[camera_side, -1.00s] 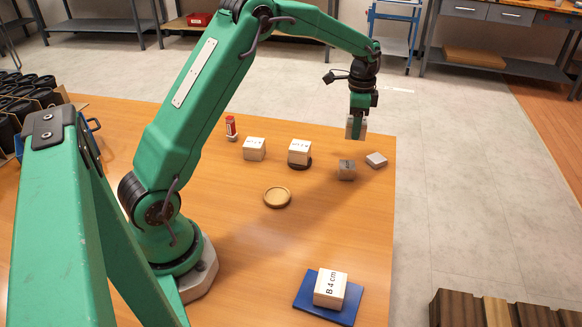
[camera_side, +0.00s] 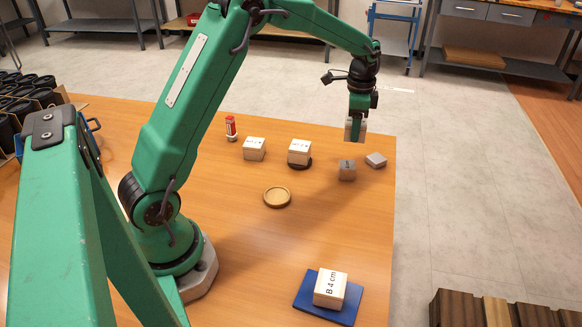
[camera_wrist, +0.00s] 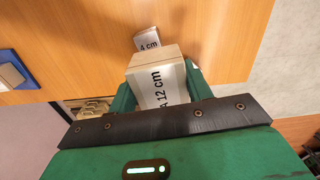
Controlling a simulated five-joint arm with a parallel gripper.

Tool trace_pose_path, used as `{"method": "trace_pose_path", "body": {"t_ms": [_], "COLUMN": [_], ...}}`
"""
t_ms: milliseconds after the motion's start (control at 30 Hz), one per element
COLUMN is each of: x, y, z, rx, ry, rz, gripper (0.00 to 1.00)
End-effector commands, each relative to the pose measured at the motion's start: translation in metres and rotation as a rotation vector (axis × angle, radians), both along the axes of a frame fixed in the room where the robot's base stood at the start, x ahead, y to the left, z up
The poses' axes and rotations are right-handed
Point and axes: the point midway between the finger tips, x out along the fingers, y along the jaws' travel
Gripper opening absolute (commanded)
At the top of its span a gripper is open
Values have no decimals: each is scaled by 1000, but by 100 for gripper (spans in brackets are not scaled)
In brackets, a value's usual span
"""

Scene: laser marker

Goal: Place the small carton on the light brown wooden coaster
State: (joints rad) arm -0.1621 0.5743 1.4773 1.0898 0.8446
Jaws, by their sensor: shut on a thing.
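My gripper (camera_side: 355,136) is shut on a small pale carton (camera_side: 348,129) and holds it in the air over the far right part of the table. In the wrist view the carton (camera_wrist: 160,84) sits between the green fingers and its label reads "12 cm", with a letter partly hidden before it. The light brown wooden coaster (camera_side: 277,197) lies empty near the middle of the table. It is to the left of my gripper and nearer the side camera. I do not make out the coaster in the wrist view.
A grey cube (camera_side: 347,170) and a pale low block (camera_side: 376,160) stand near my gripper. One white box (camera_side: 254,149) stands alone; another (camera_side: 299,150) is on a dark coaster. A red-and-white bottle (camera_side: 231,127) is behind. A blue mat (camera_side: 305,297) bears a "B 4 cm" box (camera_side: 330,289).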

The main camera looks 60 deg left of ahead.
Motion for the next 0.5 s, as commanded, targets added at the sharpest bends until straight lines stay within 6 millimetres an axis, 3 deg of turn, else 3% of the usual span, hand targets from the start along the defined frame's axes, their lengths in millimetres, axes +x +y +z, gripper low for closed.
{"method": "trace_pose_path", "body": {"t_ms": [500], "x": [-90], "y": [-59], "z": [24], "rx": [0], "ry": [-1], "rz": [-43], "gripper": [26]}}
